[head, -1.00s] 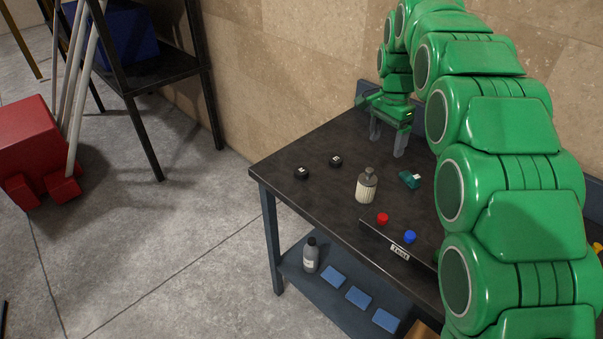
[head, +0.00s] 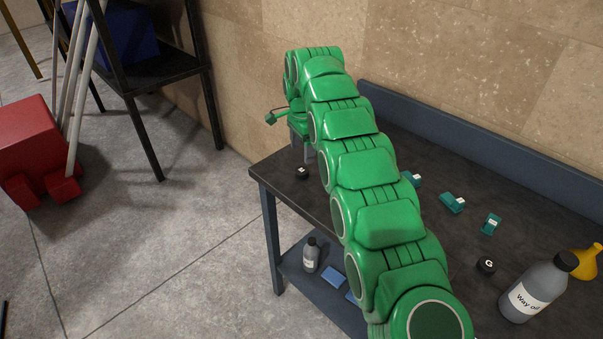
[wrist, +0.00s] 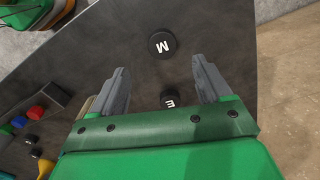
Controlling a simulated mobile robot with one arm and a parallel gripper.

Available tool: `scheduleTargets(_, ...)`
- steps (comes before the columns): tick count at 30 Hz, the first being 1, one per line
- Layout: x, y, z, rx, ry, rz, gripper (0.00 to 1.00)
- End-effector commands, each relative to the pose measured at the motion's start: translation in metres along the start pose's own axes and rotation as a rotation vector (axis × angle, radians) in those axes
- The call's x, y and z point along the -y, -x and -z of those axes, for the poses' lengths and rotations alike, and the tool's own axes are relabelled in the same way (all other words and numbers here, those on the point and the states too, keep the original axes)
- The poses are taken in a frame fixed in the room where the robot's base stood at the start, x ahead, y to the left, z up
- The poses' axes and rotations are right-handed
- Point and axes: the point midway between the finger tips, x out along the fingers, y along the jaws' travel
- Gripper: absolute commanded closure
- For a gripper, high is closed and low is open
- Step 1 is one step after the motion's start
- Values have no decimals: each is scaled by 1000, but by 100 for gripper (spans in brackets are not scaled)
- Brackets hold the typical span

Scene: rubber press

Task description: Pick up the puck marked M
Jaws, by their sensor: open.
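The puck marked M (wrist: 162,45) is a black disc with a white label, lying flat on the dark bench top in the wrist view. It sits just beyond my fingertips, roughly centred between their lines. A second black puck, marked E (wrist: 168,99), shows between my fingers, closer to the palm and partly covered by it. My gripper (wrist: 159,67) is open and empty, pointing down over the bench. In the head view my gripper (head: 301,147) is near the bench's far left corner, partly behind my arm. One black puck (head: 302,172) shows below it, its letter too small to read.
Teal blocks (head: 452,204), a puck marked G (head: 487,266), a grey Way oil bottle (head: 535,290) and a yellow funnel (head: 586,262) stand on the right of the bench (head: 420,155). The wall is close behind. My arm hides the bench's middle.

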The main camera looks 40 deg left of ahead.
Motion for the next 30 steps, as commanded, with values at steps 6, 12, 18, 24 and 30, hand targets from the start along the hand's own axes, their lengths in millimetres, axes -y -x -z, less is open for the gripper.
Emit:
scheduleTargets(6,0,-12,0,1,-2,-2,22)
scheduleTargets(12,1,-26,0,0,-2,1,22)
scheduleTargets(18,1,-39,-1,2,-1,-3,22)
scheduleTargets(24,4,-65,-1,1,-1,-2,22)
scheduleTargets(30,4,-78,0,0,-1,1,22)
